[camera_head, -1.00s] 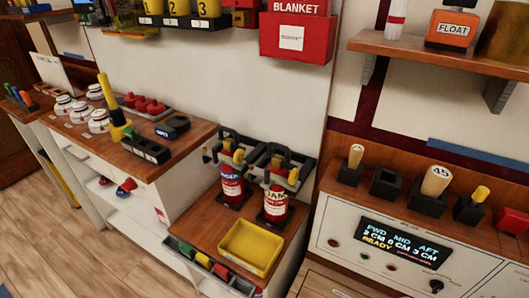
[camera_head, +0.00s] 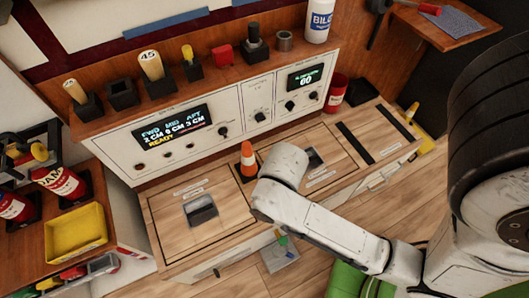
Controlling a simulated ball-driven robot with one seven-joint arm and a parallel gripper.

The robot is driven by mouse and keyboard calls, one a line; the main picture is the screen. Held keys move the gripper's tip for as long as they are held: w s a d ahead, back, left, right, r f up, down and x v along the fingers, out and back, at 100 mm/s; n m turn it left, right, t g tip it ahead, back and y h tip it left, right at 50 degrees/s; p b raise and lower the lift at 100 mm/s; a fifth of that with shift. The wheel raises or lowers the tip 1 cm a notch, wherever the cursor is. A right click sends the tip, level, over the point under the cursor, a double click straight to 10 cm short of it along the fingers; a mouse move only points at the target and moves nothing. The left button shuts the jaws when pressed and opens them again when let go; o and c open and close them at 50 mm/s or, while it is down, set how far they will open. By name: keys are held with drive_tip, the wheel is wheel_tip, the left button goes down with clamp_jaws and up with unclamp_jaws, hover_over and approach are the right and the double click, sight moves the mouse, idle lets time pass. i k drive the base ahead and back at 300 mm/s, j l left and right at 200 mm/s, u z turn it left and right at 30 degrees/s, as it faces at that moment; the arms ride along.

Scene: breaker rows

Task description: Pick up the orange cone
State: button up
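A white link of my own arm reaches in from the lower right and ends just right of the cone in the picture, partly covering the bench there. My gripper cannot be made out in the head view, so its fingers and any contact with the cone are hidden.
Behind the cone rises a white panel with a lit display (camera_head: 172,128) and knobs. A shelf above holds wooden-handled tools in black holders. The bench has recessed latches (camera_head: 200,208). A red can (camera_head: 337,92) stands to the right, a yellow tray (camera_head: 75,233) at left.

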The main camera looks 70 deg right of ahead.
sight(248, 170)
drive_tip(key=k+l+z, duration=0.2)
drive_tip(key=k, duration=0.25)
drive_tip(key=k+l+z, duration=0.15)
drive_tip(key=k+l, duration=0.25)
drive_tip(key=i+l+u, duration=0.1)
drive_tip(key=i+l, duration=0.15)
drive_tip(key=i, duration=0.25)
drive_tip(key=i+l+u, duration=0.1)
drive_tip(key=i+l, duration=0.15)
drive_tip(key=i, duration=0.2)
